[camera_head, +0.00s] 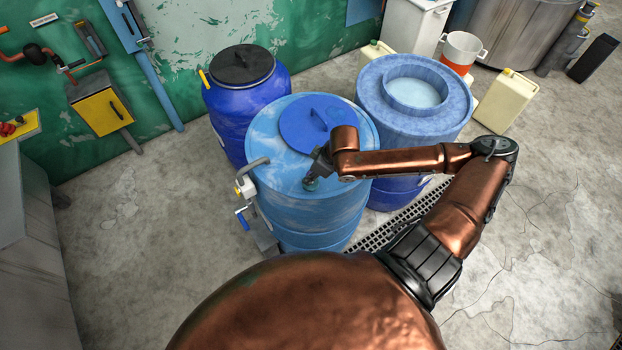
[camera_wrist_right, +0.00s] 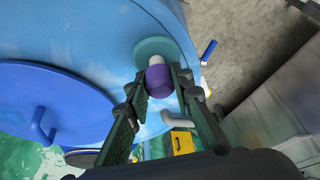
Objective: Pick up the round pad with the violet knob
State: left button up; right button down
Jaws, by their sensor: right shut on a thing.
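The round pad (camera_wrist_right: 157,48) is teal, with a short white stem and a violet knob (camera_wrist_right: 158,80) on it. In the right wrist view, my right gripper (camera_wrist_right: 168,76) has its two fingers around the violet knob, one on each side, and is shut on it. The pad lies at or just over the top of the light blue drum (camera_head: 282,170), near its rim; I cannot tell whether it touches. In the head view the pad (camera_head: 311,184) shows as a small teal patch under my right gripper (camera_head: 317,172). My left gripper is not in view.
A blue lid (camera_head: 300,122) with a handle lies on the same drum. A dark blue drum (camera_head: 240,90) and a drum with a round opening (camera_head: 385,110) stand close by. A crank with a blue handle (camera_head: 243,218) is at the drum's left side.

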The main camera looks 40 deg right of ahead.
jog(key=s+a+r+p, duration=0.5)
jog(key=s+r+p, duration=0.5)
jog(key=s+p, duration=0.3)
jog(key=shift+r+p, duration=0.15)
jog(key=shift+p, duration=1.3)
jog(key=shift+a, duration=0.1)
jog(key=c, duration=2.2)
grip_release()
grip_shut()
